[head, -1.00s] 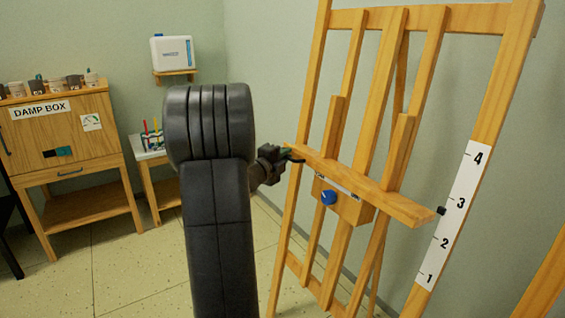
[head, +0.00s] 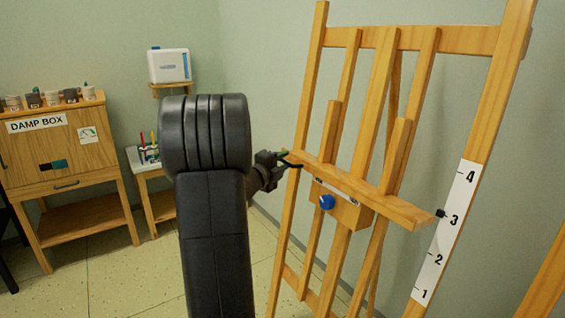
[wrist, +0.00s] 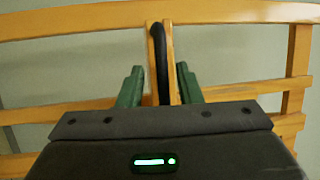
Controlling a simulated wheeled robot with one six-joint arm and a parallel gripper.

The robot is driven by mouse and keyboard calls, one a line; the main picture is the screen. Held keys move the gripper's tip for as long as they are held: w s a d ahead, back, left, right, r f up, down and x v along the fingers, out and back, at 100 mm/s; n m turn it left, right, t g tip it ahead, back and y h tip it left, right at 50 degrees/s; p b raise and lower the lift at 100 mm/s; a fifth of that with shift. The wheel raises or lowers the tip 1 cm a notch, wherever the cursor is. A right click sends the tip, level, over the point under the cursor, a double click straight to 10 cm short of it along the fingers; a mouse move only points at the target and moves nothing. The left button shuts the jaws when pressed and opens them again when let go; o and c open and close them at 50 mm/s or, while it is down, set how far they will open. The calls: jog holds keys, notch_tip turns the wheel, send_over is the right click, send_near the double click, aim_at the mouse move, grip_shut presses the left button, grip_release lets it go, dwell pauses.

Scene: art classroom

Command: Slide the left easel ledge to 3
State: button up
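The easel's wooden ledge (head: 405,210) crosses the easel (head: 490,105) in the head view, sloping down to the right in the picture. The black pointer (head: 440,213) at its right end is about level with the 3 on the white scale (head: 430,275). A blue knob (head: 326,202) sits on the block under the ledge. My gripper (head: 291,161) is at the ledge's left end. In the wrist view my gripper (wrist: 160,90) has its green fingers apart, with a wooden bar and a black curved piece (wrist: 160,62) between them; gaps show. Contact is unclear.
A damp box cabinet (head: 85,150) stands at the left, with several cups on top. A small table (head: 150,172) holding upright coloured items is beside it. A white box (head: 168,66) sits on a wall shelf. Another wooden post (head: 545,285) is at lower right.

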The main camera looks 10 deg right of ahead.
jog(key=v, duration=1.3)
jog(key=shift+s+p, duration=0.25)
jog(key=shift+p, duration=0.1)
jog(key=x, duration=1.3)
jog(key=shift+w+d+b, duration=0.2)
jog(key=shift+w+b, duration=0.15)
jog(key=shift+b, duration=0.05)
jog(key=shift+f, duration=0.25)
jog(key=shift+a, duration=0.1)
jog(key=shift+s+r, duration=0.1)
